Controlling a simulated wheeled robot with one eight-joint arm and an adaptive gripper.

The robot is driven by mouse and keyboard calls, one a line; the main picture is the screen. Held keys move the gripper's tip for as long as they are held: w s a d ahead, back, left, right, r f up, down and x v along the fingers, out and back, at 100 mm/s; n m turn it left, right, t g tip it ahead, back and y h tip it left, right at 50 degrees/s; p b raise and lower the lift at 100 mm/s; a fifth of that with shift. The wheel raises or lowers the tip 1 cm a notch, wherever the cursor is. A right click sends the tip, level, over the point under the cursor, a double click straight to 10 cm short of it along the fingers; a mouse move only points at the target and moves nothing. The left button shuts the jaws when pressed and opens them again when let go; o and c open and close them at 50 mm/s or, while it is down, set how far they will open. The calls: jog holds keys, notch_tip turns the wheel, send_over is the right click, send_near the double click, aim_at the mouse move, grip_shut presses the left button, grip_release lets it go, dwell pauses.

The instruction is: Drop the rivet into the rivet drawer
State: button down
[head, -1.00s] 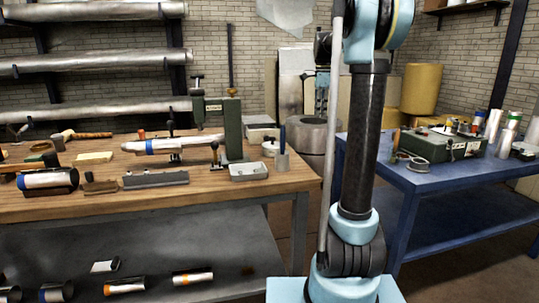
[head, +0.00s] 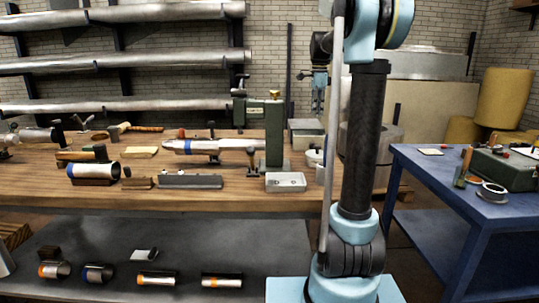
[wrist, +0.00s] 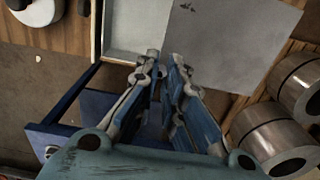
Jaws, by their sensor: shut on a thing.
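My gripper (wrist: 165,62) points away from the camera in the wrist view, its two blue-and-grey fingers close together. It also shows small in the head view (head: 320,80), hanging high in front of the wall side of the room. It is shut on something. The rivet is too small or hidden between the fingertips, so I cannot see it. I cannot pick out the rivet drawer with certainty. A pale shallow box-like shape (wrist: 133,30) lies just beyond the fingertips, and a dark blue edge (wrist: 75,97) lies to the left.
A blue table (head: 430,185) stands at right. In the wrist view, metal cylinders (wrist: 268,135) lie at right and a grey sheet (wrist: 235,45) lies ahead.

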jog(key=shift+s+a+f, duration=0.1)
jog(key=shift+a+f, duration=0.2)
jog(key=shift+f, duration=0.6)
jog(key=shift+s+a+f, duration=0.15)
jog(key=shift+a+f, duration=0.1)
jog(key=shift+f, duration=0.65)
jog(key=shift+s+a+f, duration=0.1)
jog(key=shift+a+f, duration=0.2)
jog(key=shift+f, duration=0.6)
jog(key=c, duration=1.6)
grip_release()
jog(key=shift+c, duration=0.2)
jog(key=shift+r, duration=0.1)
notch_tip(320, 180, up, 12)
jog(key=shift+f, duration=0.2)
